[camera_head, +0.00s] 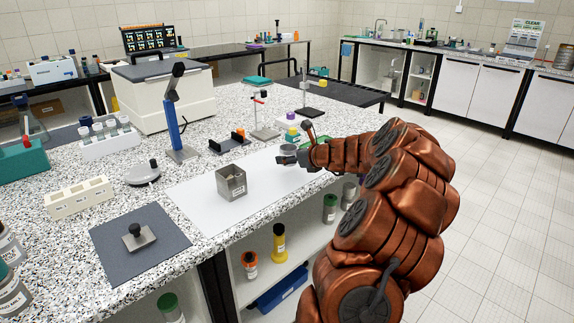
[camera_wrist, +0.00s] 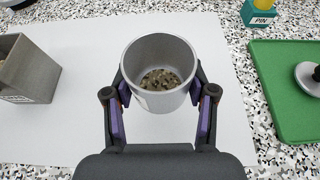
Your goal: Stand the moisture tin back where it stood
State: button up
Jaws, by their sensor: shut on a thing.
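The moisture tin (camera_wrist: 160,98) is a grey open-topped cylinder with some brown granular material on its bottom, seen from above in the wrist view. My gripper (camera_wrist: 160,103) is shut on it, one finger on each side of its wall. In the head view the tin (camera_head: 288,150) shows small at the end of my arm, over the right part of the white sheet (camera_head: 205,197), partly hidden by my gripper (camera_head: 293,157). I cannot tell whether the tin touches the sheet.
A square grey metal box (camera_head: 231,183) stands on the sheet, left of the tin. A green tray (camera_wrist: 285,90) with a round metal piece lies right of the sheet in the wrist view. A teal block labelled PIN (camera_wrist: 260,14) stands behind. The sheet between box and tin is bare.

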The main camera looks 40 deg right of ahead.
aim_at(288, 172)
jog(key=shift+w+d, duration=0.15)
jog(key=shift+w, duration=0.25)
jog(key=shift+w+f, duration=0.15)
jog(key=shift+f, duration=1.65)
jog(key=shift+f, duration=0.15)
jog(key=o, duration=0.9)
jog(key=v, duration=1.2)
